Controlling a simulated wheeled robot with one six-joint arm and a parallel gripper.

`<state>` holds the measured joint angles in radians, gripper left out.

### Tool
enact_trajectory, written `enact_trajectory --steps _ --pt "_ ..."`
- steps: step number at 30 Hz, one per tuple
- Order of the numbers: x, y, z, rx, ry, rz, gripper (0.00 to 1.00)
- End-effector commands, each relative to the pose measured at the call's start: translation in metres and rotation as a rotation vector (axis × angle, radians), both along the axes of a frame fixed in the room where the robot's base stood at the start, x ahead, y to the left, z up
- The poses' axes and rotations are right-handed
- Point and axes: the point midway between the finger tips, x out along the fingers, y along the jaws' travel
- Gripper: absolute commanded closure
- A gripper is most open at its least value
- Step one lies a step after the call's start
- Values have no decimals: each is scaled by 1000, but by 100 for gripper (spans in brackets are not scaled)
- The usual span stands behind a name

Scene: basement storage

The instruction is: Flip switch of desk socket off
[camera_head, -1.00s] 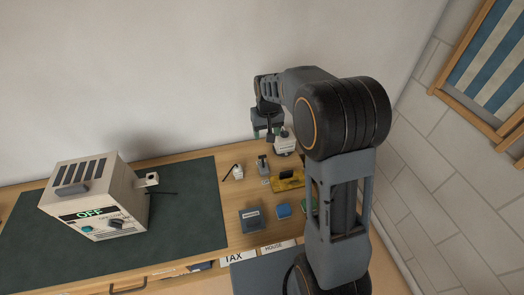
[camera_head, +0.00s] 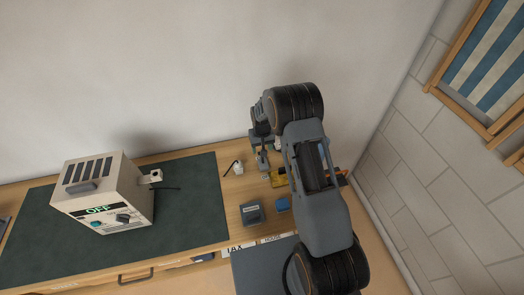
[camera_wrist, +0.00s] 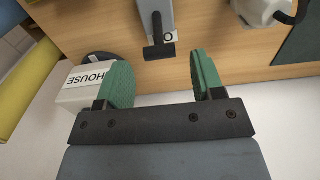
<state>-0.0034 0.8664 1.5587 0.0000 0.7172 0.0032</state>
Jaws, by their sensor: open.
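A small grey switch unit (camera_wrist: 152,14) with a black T-shaped handle (camera_wrist: 160,50) lies on the wooden desk in the wrist view. A dark "O" mark is printed beside the handle. In the head view the grey unit (camera_head: 262,160) is near the desk's back edge. I cannot tell for certain that it is the desk socket. My gripper (camera_wrist: 160,66) is open, its green fingers either side of the line of the handle, with nothing held. The handle shows just beyond the fingertips, apparently untouched. In the head view my gripper (camera_head: 258,138) is partly hidden by my arm.
A white object labelled HOUSE (camera_wrist: 90,76) is close beside the left finger. A white piece with a black cord (camera_head: 238,168) stands left of the switch unit. A beige "OFF" box (camera_head: 100,190) stands on the dark mat (camera_head: 190,225).

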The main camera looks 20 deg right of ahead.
Motion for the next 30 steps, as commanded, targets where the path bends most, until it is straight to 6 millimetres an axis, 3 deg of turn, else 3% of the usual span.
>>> enact_trajectory --steps 9,21,30 --pt "0 0 -30 0 0 0 38" --pt "0 0 -35 0 -1 0 39" --pt "0 0 -34 0 -1 0 68"
